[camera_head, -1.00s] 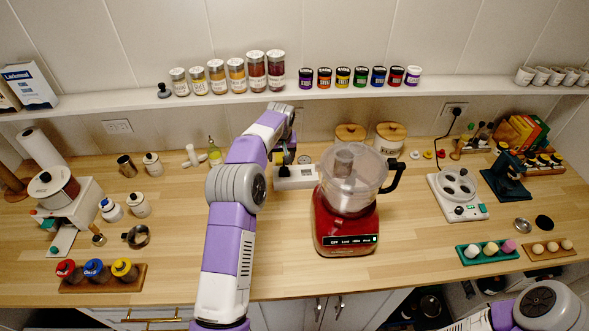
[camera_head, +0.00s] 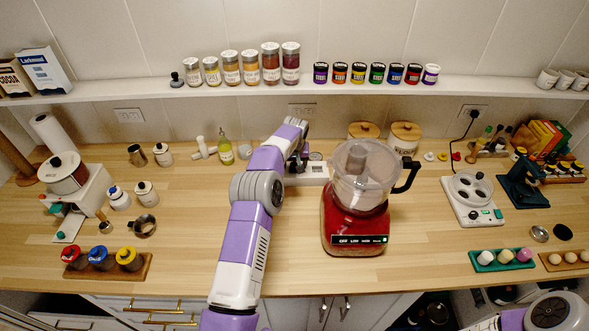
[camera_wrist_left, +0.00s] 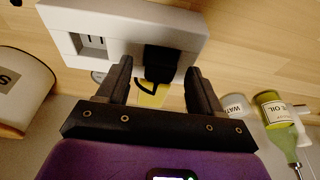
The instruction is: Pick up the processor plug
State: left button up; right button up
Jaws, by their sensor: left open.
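The processor plug (camera_wrist_left: 162,62) is black and sits in one socket of a white outlet box (camera_wrist_left: 75,18). In the head view the white outlet box (camera_head: 316,178) lies on the counter behind the food processor, and my left gripper hides the plug. My left gripper (camera_wrist_left: 158,74) is open, its two dark fingers pointing at the box on either side of the plug, with gaps showing. In the head view my left gripper (camera_head: 297,163) is partly hidden by its own wrist. The red food processor (camera_head: 352,232) stands to its right. My right gripper is out of view.
A green-yellow oil bottle (camera_head: 225,152) stands left of my left gripper. Two wooden-lidded canisters (camera_head: 404,138) stand behind the processor. A shelf (camera_head: 250,90) with jars runs above. The counter left of my left arm has free room.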

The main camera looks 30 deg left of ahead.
pick_arm(q)
jog(key=shift+c, duration=0.5)
jog(key=c, duration=1)
jog(key=shift+c, duration=0.2)
notch_tip(320, 180, up, 9)
jog(key=p, duration=0.1)
notch_tip(320, 180, up, 6)
jog(key=p, duration=0.6)
send_over(294, 165)
jog(key=shift+d, duration=0.15)
